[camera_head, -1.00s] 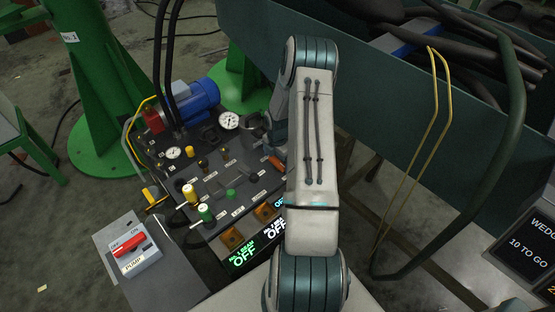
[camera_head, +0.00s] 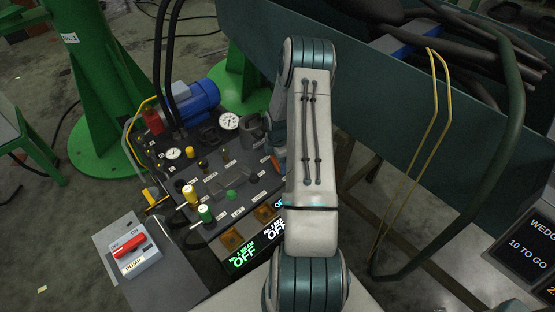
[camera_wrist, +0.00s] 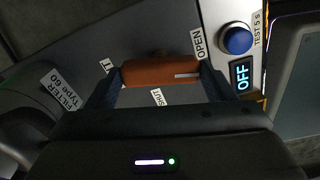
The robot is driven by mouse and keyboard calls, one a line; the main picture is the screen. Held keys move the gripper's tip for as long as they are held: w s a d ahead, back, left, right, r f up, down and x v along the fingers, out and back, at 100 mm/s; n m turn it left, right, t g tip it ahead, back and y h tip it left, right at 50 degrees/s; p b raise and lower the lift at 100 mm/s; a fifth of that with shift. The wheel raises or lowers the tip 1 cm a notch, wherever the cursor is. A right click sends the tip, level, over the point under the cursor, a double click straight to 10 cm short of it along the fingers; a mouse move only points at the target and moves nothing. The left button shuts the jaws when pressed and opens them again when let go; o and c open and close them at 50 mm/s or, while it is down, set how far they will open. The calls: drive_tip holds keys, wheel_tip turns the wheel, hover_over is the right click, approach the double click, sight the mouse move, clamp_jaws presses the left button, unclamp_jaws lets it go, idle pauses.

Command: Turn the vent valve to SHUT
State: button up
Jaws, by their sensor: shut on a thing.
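The vent valve's orange-brown handle (camera_wrist: 160,72) lies across the wrist view, its right end just below the OPEN label (camera_wrist: 199,42). My gripper (camera_wrist: 158,80) is shut on the handle, one dark finger at each end. In the head view only part of the orange handle (camera_head: 276,164) shows, at the left edge of my arm. A label at the handle's left is mostly covered; only a T is readable.
A blue button (camera_wrist: 236,39) and an OFF display (camera_wrist: 242,77) sit right of the handle. The panel also carries yellow (camera_head: 190,194) and green (camera_head: 205,213) knobs. A red pump switch (camera_head: 129,245) stands left; a green trough wall (camera_head: 400,125) rises to the right.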

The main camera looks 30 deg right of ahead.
drive_tip(key=m, duration=1.1)
drive_tip(key=shift+b, duration=0.3)
drive_tip(key=shift+m, duration=1.8)
drive_tip(key=o, duration=1)
wheel_tip(320, 180, up, 14)
drive_tip(key=p, duration=0.2)
drive_tip(key=shift+f+p, duration=0.1)
drive_tip(key=shift+p, duration=0.3)
